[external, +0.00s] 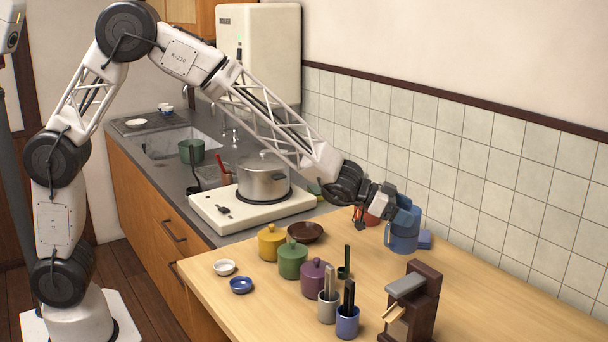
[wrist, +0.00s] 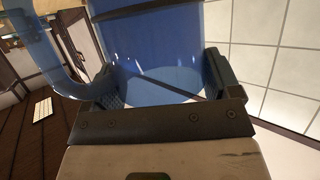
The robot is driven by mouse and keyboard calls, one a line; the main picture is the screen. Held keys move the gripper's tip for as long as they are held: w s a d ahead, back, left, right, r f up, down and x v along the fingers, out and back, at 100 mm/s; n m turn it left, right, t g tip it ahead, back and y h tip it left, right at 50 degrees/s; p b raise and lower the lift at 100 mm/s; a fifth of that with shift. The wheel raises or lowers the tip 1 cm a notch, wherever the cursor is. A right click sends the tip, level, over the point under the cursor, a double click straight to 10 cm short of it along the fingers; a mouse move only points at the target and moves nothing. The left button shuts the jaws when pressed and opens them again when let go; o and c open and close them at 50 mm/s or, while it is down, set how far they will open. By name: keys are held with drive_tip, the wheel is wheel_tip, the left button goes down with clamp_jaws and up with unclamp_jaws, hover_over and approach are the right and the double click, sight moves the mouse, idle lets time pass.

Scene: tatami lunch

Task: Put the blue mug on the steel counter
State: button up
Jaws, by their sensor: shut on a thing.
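The blue mug (external: 404,232) is at the far right part of the wooden table in the external view, by the tiled wall. My gripper (external: 392,208) is at the mug and shut on it. In the wrist view the mug (wrist: 155,50) fills the space between the two fingers of my gripper (wrist: 165,85), with its handle at the left. I cannot tell whether the mug's base touches the table. The steel counter (external: 187,205) is at the left and back, holding the sink and the stove.
A steel pot (external: 263,178) stands on a white stove (external: 254,208) on the counter. Yellow, green and purple lidded jars (external: 292,262), a brown bowl (external: 305,232) and utensil cups (external: 347,322) stand on the table. A red item (external: 371,219) and a blue block (external: 424,239) are close to the mug.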

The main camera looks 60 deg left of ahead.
idle(0.3)
drive_tip(key=w+a+r+n+t+y, duration=0.1)
drive_tip(key=w+a+r+n+y, duration=0.15)
drive_tip(key=a, duration=1.25)
drive_tip(key=w+a+r+n+t+y, duration=0.1)
drive_tip(key=w+a+r, duration=0.15)
drive_tip(key=a, duration=1.25)
drive_tip(key=w+a+r+n+t+y, duration=0.1)
drive_tip(key=w+a+r+n+y, duration=0.15)
drive_tip(key=a, duration=1.35)
drive_tip(key=s+a+n+y, duration=0.1)
drive_tip(key=s+a, duration=0.3)
drive_tip(key=a, duration=0.9)
drive_tip(key=s+a+y, duration=0.1)
drive_tip(key=s+a, duration=0.3)
drive_tip(key=a, duration=1)
drive_tip(key=s+a+f+h, duration=0.1)
drive_tip(key=s+a+f, duration=0.3)
drive_tip(key=s+a, duration=0.8)
drive_tip(key=s+a+f+m+h, duration=0.1)
drive_tip(key=s+a+f, duration=0.4)
drive_tip(key=s+a, duration=0.8)
drive_tip(key=shift+s+a+t, duration=0.2)
drive_tip(key=shift+s+t, duration=0.1)
drive_tip(key=shift+s, duration=0.6)
drive_tip(key=shift+f, duration=0.1)
drive_tip(key=shift+f, duration=2)
